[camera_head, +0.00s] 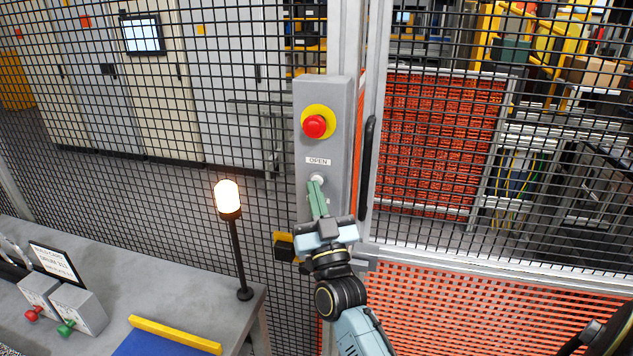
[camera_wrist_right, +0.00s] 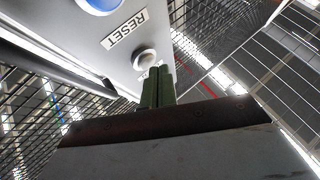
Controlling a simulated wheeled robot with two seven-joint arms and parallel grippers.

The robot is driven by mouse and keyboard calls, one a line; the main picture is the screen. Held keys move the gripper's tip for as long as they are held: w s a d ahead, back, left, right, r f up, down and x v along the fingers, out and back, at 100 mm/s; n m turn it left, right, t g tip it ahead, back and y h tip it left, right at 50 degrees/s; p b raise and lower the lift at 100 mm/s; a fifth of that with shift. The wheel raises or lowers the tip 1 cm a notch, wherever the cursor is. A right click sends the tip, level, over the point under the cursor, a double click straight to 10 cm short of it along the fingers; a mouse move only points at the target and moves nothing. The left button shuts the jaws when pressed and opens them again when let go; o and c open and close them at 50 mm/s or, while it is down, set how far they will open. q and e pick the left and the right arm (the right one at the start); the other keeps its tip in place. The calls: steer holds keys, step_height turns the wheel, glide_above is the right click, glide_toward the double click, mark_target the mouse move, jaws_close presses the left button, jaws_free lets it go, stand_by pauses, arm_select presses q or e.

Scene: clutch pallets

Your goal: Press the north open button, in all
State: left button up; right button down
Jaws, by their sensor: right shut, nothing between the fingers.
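A grey control box (camera_head: 340,105) stands upright on the fence post in the head view. Below its OPEN label (camera_head: 318,161) is a pale round button (camera_head: 317,179). My right gripper (camera_head: 315,187) is shut and empty, its green fingertips at the lower edge of that button. In the wrist view a pale button (camera_wrist_right: 145,60) lies just past the fingertips (camera_wrist_right: 160,72); I cannot tell whether they touch it. A RESET label (camera_wrist_right: 124,29) and part of a blue button also show there. My gripper hides the box's lower part in the head view. My left gripper is out of view.
A red stop button (camera_head: 315,126) on a yellow ring sits above the label. Mesh fence surrounds the box. A lit lamp (camera_head: 228,198) on a black pole stands left, on a grey table (camera_head: 190,300) with two small button boxes and a sign.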

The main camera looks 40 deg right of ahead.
steer(key=shift+w+d, duration=0.3)
steer(key=shift+d, duration=0.1)
stand_by(0.4)
steer(key=shift+a, duration=0.1)
steer(key=shift+s+a+p, duration=0.35)
steer(key=shift+s+a, duration=0.25)
stand_by(0.3)
steer(key=s+a+p, duration=0.1)
steer(key=s+a, duration=0.2)
steer(key=shift+s+a+p, duration=0.1)
steer(key=shift+a+p, duration=0.2)
steer(key=shift+a, duration=0.1)
stand_by(0.7)
